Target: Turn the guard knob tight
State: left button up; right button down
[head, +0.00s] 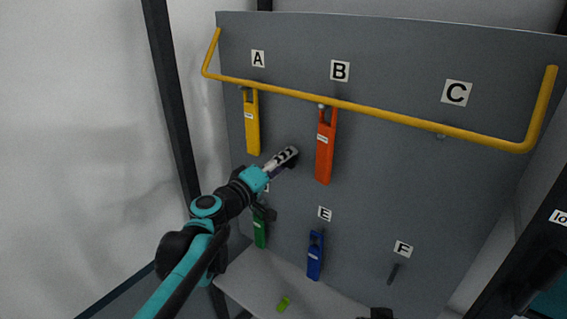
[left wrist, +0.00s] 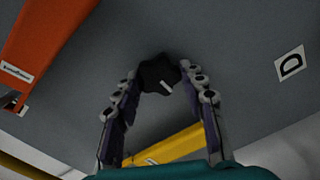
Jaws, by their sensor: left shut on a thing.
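The guard knob is a small black lobed knob with a pale mark (left wrist: 158,73) on the grey panel (head: 390,190). In the left wrist view it sits between the tips of my left gripper (left wrist: 160,85), with a finger touching it on each side. In the head view my left gripper (head: 287,160) reaches the panel between the yellow and orange tools, and is shut on the knob, mostly hidden there by the fingers. The yellow guard rail (head: 375,110) runs across the panel below labels A, B and C. My right gripper is not clearly seen.
A yellow tool (head: 251,125) and an orange tool (head: 325,150) hang close on either side. A green tool (head: 260,232) and a blue tool (head: 315,258) hang lower. The pegs at C and F are bare.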

pick_arm(q)
jog(key=shift+s+f+m, duration=0.1)
jog(key=shift+m, duration=0.3)
jog(key=o, duration=1.2)
jog(key=shift+c, duration=0.2)
jog(key=v, duration=1.2)
